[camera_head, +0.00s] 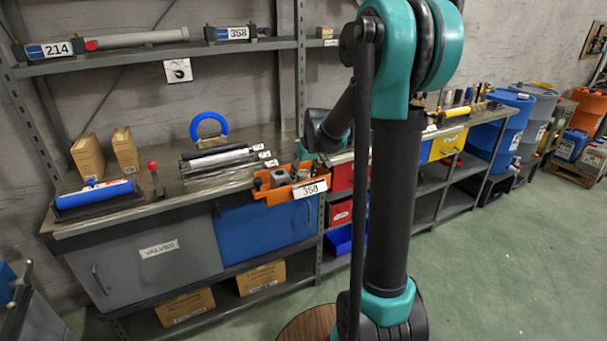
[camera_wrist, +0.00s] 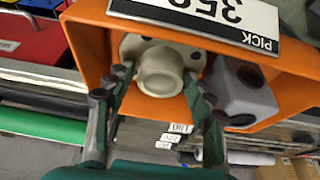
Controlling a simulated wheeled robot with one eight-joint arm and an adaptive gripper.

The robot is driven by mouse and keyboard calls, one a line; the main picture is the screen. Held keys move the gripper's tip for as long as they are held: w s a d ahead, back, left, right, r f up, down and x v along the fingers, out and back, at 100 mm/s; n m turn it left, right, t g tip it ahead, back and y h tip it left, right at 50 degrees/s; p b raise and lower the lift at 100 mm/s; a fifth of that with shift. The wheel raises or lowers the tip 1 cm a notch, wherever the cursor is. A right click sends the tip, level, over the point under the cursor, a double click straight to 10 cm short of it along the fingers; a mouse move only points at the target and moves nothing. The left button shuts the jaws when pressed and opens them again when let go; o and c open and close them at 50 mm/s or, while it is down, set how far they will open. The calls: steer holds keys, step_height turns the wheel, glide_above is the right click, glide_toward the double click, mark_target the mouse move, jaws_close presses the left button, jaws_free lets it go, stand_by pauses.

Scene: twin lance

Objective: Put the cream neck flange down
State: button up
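The cream neck flange (camera_wrist: 160,72) is inside an orange bin (camera_wrist: 88,30) in the wrist view, its round neck facing the camera. My gripper (camera_wrist: 160,78) reaches into the bin with one finger on each side of the neck. The fingertips are very close to the neck, and I cannot tell whether they touch it. I also cannot tell whether the flange rests on the bin. A grey block (camera_wrist: 240,90) with round holes lies right of the flange. In the head view the orange bin (camera_head: 262,193) is on the workbench, partly behind my arm.
The bin's label reads 358 (camera_head: 310,188). Left of the bin on the bench (camera_head: 120,213) are grey and white rolls (camera_head: 215,158), a blue cylinder (camera_head: 95,194) and cardboard boxes (camera_head: 88,156). A shelf (camera_head: 150,57) runs above.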

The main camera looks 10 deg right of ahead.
steer(key=shift+o, duration=0.2)
steer(key=shift+r, duration=0.1)
steer(key=v, duration=1.2)
steer(key=s+d+f+m, duration=0.1)
steer(key=s+f, duration=0.8)
steer(key=s, duration=0.4)
steer(key=s+d+f+m+h, duration=0.1)
steer(key=s+f+m, duration=0.1)
steer(key=s+f, duration=0.7)
steer(key=s, duration=0.4)
steer(key=shift+d+f+m, duration=0.2)
steer(key=shift+d+m, duration=0.1)
steer(key=shift+d, duration=0.05)
